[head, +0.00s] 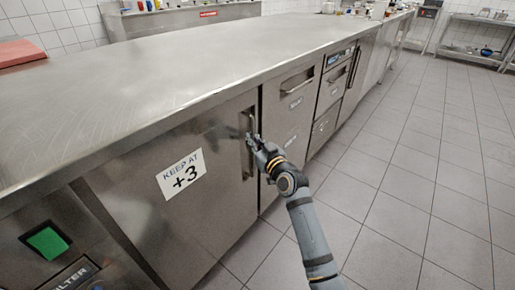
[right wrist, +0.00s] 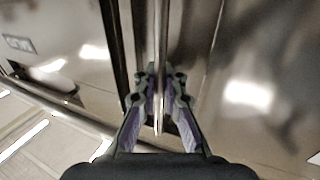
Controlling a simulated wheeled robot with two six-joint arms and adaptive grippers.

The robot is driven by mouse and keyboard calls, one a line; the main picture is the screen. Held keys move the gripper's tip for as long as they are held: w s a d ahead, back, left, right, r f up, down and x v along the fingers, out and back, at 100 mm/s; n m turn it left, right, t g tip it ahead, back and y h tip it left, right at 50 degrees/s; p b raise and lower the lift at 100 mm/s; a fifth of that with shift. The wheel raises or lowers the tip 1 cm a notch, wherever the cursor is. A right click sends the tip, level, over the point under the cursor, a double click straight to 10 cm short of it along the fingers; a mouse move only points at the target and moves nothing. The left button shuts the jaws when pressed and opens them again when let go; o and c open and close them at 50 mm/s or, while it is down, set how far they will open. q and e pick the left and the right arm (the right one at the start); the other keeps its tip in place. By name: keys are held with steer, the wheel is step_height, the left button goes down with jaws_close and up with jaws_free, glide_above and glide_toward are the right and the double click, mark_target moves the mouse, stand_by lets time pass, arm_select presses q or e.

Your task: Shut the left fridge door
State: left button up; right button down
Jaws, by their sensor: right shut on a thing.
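The left fridge door (head: 215,200) is a steel panel with a white "KEEP AT +3" sign (head: 182,175), under the long counter. It looks close to flush with the cabinet front, with a dark line along its right edge; I cannot tell whether it is fully shut. Its upright bar handle (head: 249,142) is near that right edge. My right gripper (head: 257,145) is shut on the handle. In the right wrist view the bar of the handle (right wrist: 160,50) runs between the two fingers (right wrist: 160,97). My left gripper is not in view.
Steel drawers (head: 290,105) and more cabinet fronts continue to the right of the door. The steel countertop (head: 150,85) overhangs the fronts. A green switch (head: 46,242) is at the lower left. The tiled floor (head: 400,190) to the right is clear.

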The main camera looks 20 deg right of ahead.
stand_by(0.3)
steer(key=c, duration=1.5)
jaws_free()
steer(key=shift+w+a, duration=0.15)
steer(key=shift+a, duration=0.05)
steer(key=shift+o, duration=0.2)
steer(key=v, duration=1.2)
